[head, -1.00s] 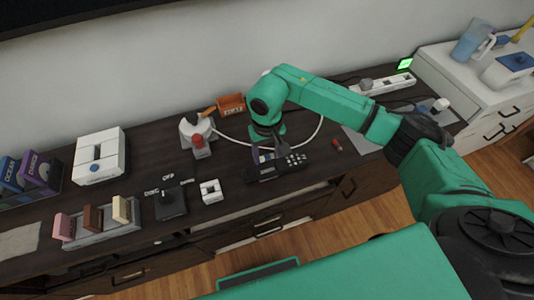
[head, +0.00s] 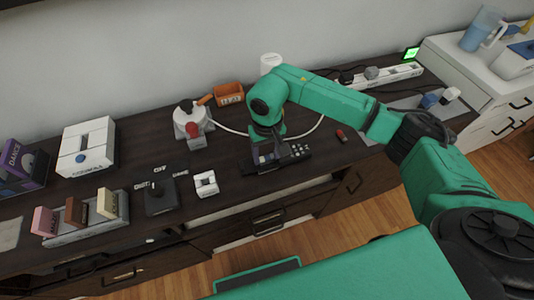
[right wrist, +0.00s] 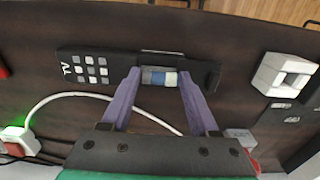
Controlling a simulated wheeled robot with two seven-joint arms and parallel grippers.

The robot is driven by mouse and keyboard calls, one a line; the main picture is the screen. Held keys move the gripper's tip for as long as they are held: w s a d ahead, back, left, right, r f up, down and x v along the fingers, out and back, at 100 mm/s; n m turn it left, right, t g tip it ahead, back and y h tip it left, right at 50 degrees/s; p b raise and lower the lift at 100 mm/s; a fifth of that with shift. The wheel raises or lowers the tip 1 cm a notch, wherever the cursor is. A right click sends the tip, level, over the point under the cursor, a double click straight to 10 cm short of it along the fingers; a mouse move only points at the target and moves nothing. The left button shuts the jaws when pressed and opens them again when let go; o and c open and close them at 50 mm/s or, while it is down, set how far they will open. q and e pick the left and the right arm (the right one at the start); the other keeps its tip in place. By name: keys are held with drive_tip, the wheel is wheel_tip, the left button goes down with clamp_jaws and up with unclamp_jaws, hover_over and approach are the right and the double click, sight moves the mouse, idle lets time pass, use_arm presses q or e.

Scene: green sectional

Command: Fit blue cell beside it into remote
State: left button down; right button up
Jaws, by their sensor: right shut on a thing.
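The black remote (head: 299,150) lies on the dark cabinet top, buttons up. In the right wrist view the remote (right wrist: 112,68) spans the middle, marked TV at its left, with an open bay towards its right. My right gripper (right wrist: 160,76) points down over that bay. Its purple fingers are closed around a small blue, white and grey cell (right wrist: 159,78), which is at the bay. I cannot tell whether it is fully seated. In the head view my right gripper (head: 266,148) is over the remote's left part. My left gripper is not in view.
A small red object (head: 341,135) lies right of the remote. A white square block (head: 206,184) and a black switch box (head: 160,198) stand to its left. A white cable (head: 232,136) loops behind. An orange bin (head: 229,94) stands at the back.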

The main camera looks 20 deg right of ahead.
sight(267, 159)
drive_tip(key=o, duration=1.4)
wheel_tip(267, 159, up, 14)
drive_tip(key=b, duration=0.1)
drive_tip(key=shift+r+b, duration=0.25)
drive_tip(key=shift+b, duration=0.05)
drive_tip(key=shift+f, duration=0.1)
